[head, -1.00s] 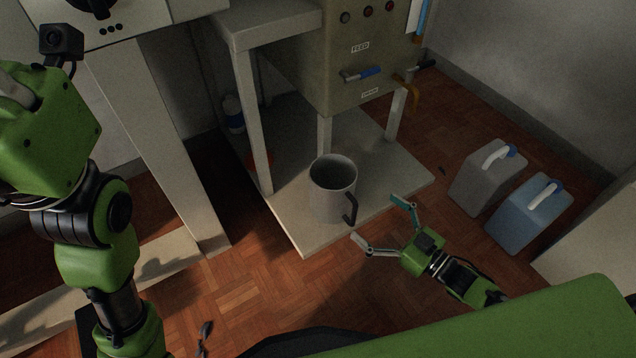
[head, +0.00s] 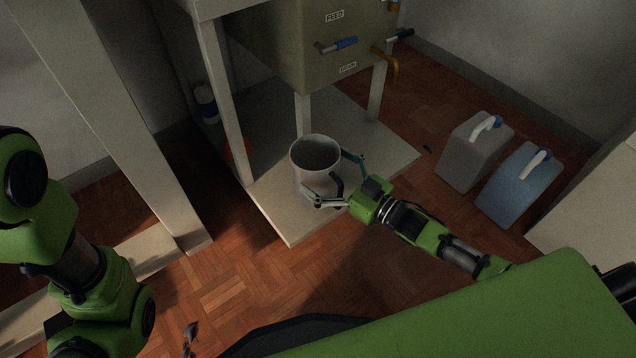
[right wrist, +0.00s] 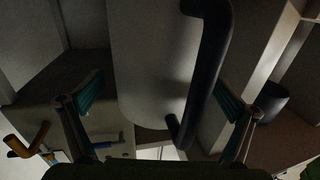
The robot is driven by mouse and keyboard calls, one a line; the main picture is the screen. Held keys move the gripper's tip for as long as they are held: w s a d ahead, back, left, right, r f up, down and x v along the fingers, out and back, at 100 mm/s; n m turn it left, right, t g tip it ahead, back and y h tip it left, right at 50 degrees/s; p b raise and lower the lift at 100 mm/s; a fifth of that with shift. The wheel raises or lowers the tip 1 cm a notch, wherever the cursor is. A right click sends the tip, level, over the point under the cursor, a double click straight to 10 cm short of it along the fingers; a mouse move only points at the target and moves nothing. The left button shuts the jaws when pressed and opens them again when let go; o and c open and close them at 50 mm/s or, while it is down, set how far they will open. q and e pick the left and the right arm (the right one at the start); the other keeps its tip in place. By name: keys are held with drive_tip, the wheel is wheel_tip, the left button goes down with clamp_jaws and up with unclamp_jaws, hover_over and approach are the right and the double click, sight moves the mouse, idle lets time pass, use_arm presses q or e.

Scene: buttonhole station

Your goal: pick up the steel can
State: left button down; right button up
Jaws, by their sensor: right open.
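The steel can (head: 303,176) is a grey open-topped vessel with a black handle (head: 337,187). It stands upright on the low pale shelf board (head: 276,218) in the head view. My right gripper (head: 327,172) is at the can, with one finger in front of the can and the other behind it on the right. In the right wrist view the can (right wrist: 150,65) and its handle (right wrist: 208,75) fill the middle, between the two spread fingers. The jaws are open; I cannot tell whether they touch the can.
A metal cabinet (head: 290,50) with levers hangs above the board, on pale legs (head: 228,120). A grey jug (head: 470,158) and a blue jug (head: 520,187) stand on the floor to the right. A bottle (head: 207,105) is behind at left. The floor in front is mostly clear.

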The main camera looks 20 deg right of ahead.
drive_tip(key=shift+b+x, duration=0.35)
drive_tip(key=shift+x, duration=0.8)
drive_tip(key=c, duration=1.4)
drive_tip(key=shift+r, duration=0.15)
